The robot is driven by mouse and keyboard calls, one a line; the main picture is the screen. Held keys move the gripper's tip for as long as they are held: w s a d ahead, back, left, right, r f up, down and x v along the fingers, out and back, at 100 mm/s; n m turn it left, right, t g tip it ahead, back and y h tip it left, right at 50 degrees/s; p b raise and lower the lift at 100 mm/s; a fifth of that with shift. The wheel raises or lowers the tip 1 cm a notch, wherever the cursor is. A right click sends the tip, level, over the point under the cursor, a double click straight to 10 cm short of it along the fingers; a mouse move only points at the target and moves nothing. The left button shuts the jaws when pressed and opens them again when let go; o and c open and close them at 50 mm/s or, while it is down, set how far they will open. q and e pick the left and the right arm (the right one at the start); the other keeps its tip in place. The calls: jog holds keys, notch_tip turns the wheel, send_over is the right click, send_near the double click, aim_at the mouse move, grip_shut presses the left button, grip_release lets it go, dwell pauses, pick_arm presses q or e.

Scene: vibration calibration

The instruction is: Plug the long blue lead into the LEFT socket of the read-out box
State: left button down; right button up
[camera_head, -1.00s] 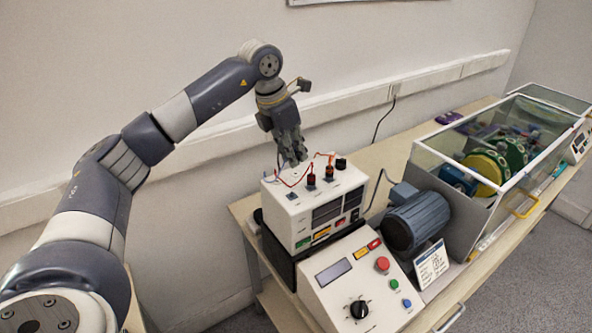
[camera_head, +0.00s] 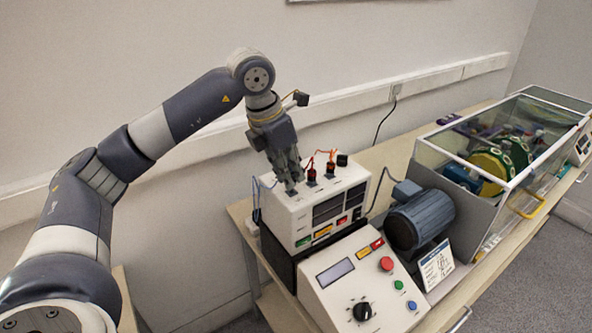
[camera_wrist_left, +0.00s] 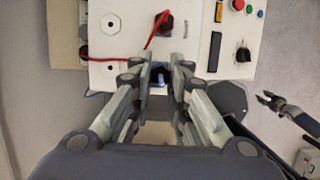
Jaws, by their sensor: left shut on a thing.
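The read-out box (camera_head: 300,222) is a white box with displays on its front and plugs on top. My left gripper (camera_head: 292,188) points down at the left part of its top. In the left wrist view, this gripper (camera_wrist_left: 160,66) is shut on the plug of the blue lead (camera_wrist_left: 157,75), mostly hidden between the fingers. The blue lead (camera_head: 254,190) hangs at the box's left side in the head view. Whether the plug sits in a socket is hidden. My right gripper (camera_wrist_left: 270,100) shows small at the right of the wrist view, its fingers apart.
A red lead (camera_wrist_left: 120,58) with a dark plug (camera_wrist_left: 164,23) is close to the left fingers. A control box (camera_head: 335,285), a motor (camera_head: 425,218) and a clear-walled case (camera_head: 500,150) stand nearby on the bench. The wall is behind.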

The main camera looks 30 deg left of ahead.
pick_arm(q)
jog(key=shift+s, duration=0.1)
jog(key=shift+f+b, duration=0.8)
jog(key=shift+f, duration=0.25)
dwell(2.9)
dwell(0.4)
jog(key=shift+a+m+g+h+p, duration=0.1)
jog(key=shift+m+g+h+p, duration=0.35)
jog(key=shift+m, duration=1.65)
jog(key=shift+m+g+h+p, duration=0.35)
jog(key=shift+m+p, duration=0.25)
jog(key=shift+m, duration=1.4)
jog(key=shift+w+r, duration=0.1)
jog(key=shift+w, duration=0.1)
